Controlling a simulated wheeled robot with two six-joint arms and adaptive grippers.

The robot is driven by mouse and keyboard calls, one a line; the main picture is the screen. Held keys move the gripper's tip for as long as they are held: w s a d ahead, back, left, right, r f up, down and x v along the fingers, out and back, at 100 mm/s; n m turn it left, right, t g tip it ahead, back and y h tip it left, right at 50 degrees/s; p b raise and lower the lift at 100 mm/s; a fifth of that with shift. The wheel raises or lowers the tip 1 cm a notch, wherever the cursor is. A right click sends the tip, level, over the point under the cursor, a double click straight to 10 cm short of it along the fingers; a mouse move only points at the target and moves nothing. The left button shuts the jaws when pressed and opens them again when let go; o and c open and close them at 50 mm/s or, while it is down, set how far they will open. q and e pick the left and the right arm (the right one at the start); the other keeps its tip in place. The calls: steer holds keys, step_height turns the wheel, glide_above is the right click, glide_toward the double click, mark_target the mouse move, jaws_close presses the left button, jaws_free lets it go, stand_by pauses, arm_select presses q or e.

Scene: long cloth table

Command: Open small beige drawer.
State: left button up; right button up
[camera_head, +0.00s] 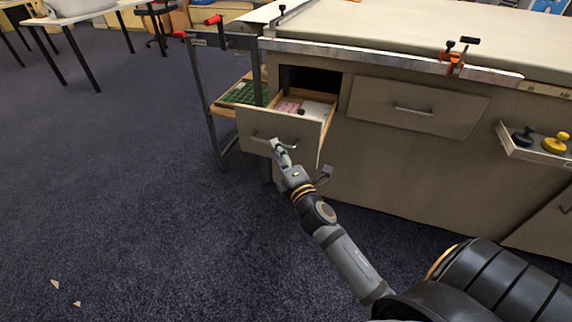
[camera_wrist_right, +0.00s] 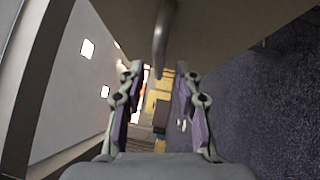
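The small beige drawer (camera_head: 253,131) stands pulled out from the left end of the cabinet under the long table. Its inside shows, with pink and white items in it. A curved metal handle (camera_head: 289,147) is on its front. My right gripper (camera_head: 279,147) is at this handle. In the right wrist view my right gripper (camera_wrist_right: 155,70) has its two fingers apart. The handle (camera_wrist_right: 161,40) reaches down between the fingertips, with gaps at both sides. My left gripper is not in view.
A closed drawer (camera_head: 418,105) sits to the right, and a shallow open one (camera_head: 535,150) farther right holds black and yellow knobs. A metal frame (camera_head: 205,105) with a shelf stands left of the cabinet. The carpet in front is mostly clear.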

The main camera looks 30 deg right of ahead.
steer(key=s+f, duration=0.1)
steer(key=s, duration=0.7)
steer(key=shift+s+a, duration=0.2)
steer(key=shift+a, duration=0.1)
